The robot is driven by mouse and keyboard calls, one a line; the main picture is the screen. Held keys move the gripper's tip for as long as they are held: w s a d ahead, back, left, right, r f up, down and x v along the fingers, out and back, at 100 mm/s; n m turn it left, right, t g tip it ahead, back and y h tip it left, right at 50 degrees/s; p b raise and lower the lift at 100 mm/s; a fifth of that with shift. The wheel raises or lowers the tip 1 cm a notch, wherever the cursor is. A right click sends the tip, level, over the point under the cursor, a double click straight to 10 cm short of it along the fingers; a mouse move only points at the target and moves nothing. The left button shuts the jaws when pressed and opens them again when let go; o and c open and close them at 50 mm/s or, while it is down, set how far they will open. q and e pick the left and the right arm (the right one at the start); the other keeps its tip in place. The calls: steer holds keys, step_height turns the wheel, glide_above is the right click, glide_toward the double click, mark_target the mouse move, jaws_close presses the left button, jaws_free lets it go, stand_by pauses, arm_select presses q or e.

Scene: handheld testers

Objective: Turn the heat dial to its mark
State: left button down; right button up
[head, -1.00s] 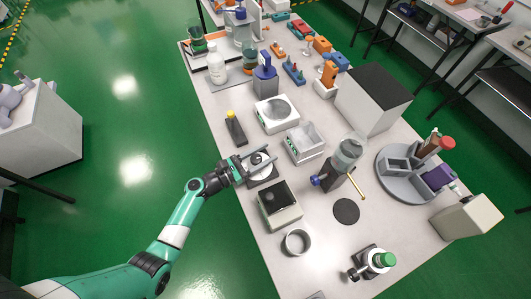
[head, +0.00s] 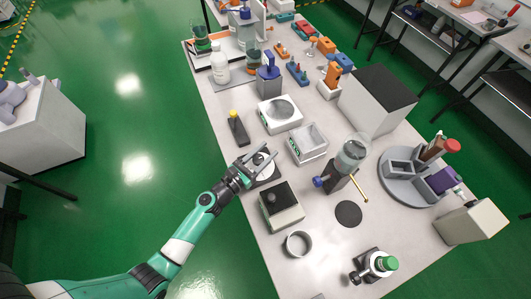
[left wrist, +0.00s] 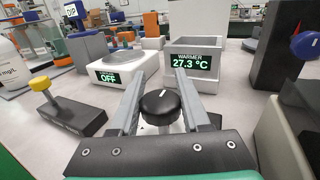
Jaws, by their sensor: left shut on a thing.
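The heat dial (left wrist: 160,104) is a black round knob with a white pointer line, on a dark base with a white face beside the table's near-left edge. My left gripper (head: 264,155) reaches over it from the left. In the left wrist view its two fingers stand on either side of the knob and are shut on it. The pointer points away from the gripper, about straight up in that view. The face and mark are mostly hidden. The warmer (left wrist: 192,83) behind it is a white open box (head: 308,142) whose display reads 27.3 °C. My right gripper is out of view.
A white stirrer-like plate (head: 280,115) reading OFF stands behind. A black base with a yellow knob (left wrist: 40,84) stands left of the dial; a white box with dark top (head: 281,205) stands close on its near side.

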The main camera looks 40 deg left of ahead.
arm_select(q)
steer(key=shift+c, duration=1.9)
jaws_free()
steer(key=s, duration=0.7)
steer(key=s+p, duration=0.1)
steer(key=s, duration=0.3)
steer(key=shift+s+d, duration=0.25)
steer(key=shift+s, duration=0.1)
